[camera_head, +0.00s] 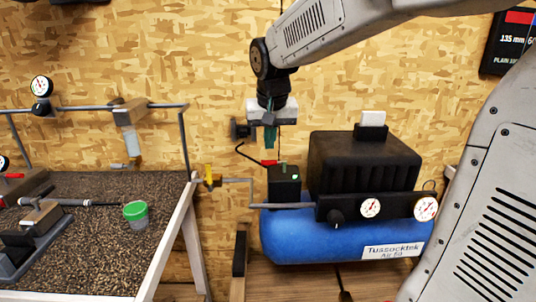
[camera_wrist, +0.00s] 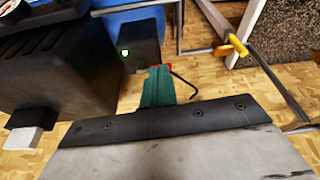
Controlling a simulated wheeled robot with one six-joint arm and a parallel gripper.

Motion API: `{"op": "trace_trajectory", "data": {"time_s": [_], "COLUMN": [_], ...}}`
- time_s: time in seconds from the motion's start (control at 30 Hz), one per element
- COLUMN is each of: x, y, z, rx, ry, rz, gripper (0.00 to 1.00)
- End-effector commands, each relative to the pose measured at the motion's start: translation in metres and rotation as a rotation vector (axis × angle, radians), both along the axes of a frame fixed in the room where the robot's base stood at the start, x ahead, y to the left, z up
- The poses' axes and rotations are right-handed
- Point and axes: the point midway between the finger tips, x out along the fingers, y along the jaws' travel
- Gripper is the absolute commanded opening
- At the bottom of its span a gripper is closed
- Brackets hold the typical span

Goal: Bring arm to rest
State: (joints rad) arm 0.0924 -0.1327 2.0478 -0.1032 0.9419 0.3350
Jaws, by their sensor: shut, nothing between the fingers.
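My gripper (camera_head: 270,137) hangs from my arm in the head view, fingers pointing down, in front of the wood-chip board wall. Its green fingers are together and hold nothing. It is above a small black box with a green light (camera_head: 284,185) on the blue air compressor (camera_head: 300,240), apart from it as far as I can tell. In the wrist view the green fingers (camera_wrist: 157,88) show beyond the dark mount, close in the picture to the black box (camera_wrist: 135,48) and a red lever.
The compressor's black motor housing (camera_head: 362,165) stands right of the gripper. A yellow valve (camera_head: 209,176) and pipe are to the left. The workbench (camera_head: 80,225) at left holds a golf club (camera_head: 75,202) in a vise and a green-lidded cup (camera_head: 137,214).

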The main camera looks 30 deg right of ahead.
Motion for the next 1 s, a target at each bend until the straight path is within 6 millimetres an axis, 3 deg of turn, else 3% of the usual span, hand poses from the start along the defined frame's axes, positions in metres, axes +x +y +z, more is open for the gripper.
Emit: {"op": "trace_trajectory", "data": {"time_s": [0.1,0.3,0.43,0.5,0.57,0.9,1.0], "x": [-0.003,-0.005,-0.008,-0.020,-0.040,-0.204,-0.242], "y": [0.002,0.004,0.005,0.007,0.011,0.046,0.053], "z": [0.012,0.017,0.015,0.003,-0.006,-0.040,-0.050], "rx": [0.000,0.001,-0.005,-0.003,0.000,0.035,0.042], "ry": [-0.002,0.001,0.020,0.068,0.109,0.248,0.249], "rz": [0.001,0.002,0.032,0.061,0.092,0.306,0.347], "gripper": [0.00,0.00,0.00,0.00,0.00,0.00,0.00]}}
